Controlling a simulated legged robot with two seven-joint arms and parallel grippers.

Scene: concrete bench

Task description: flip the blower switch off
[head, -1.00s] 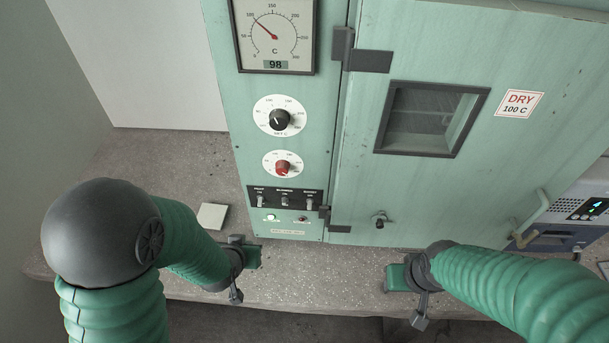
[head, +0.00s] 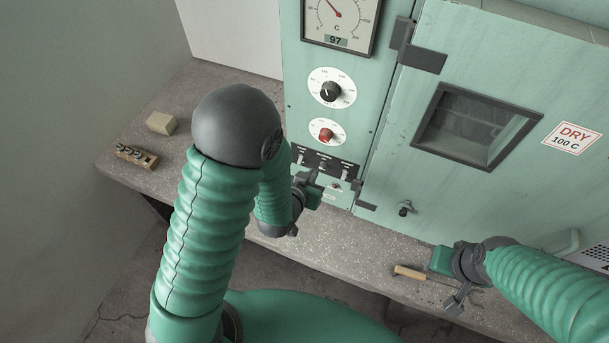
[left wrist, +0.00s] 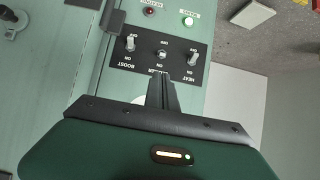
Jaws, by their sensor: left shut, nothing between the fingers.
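The green cabinet has a black switch panel (head: 325,163) with three toggles, labelled HEAT, BLOWER and BOOST. The panel appears upside down in the left wrist view (left wrist: 180,40). The blower switch (left wrist: 161,54) is the middle toggle; its exact tilt is hard to tell. My left gripper (head: 314,176) is just in front of the panel. Its shut, empty fingers (left wrist: 162,80) point at the blower switch from its ON-label side, and I cannot tell whether they touch it. My right gripper (head: 437,260) is over the bench at the right, its fingers mostly hidden.
Above the panel are a red knob (head: 326,132), a black knob (head: 331,92) and a gauge (head: 338,20) reading 97. The oven door (head: 500,90) is right. A wooden-handled tool (head: 408,271) lies near my right gripper. A pale block (head: 161,123) and a wooden holder (head: 136,156) lie left.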

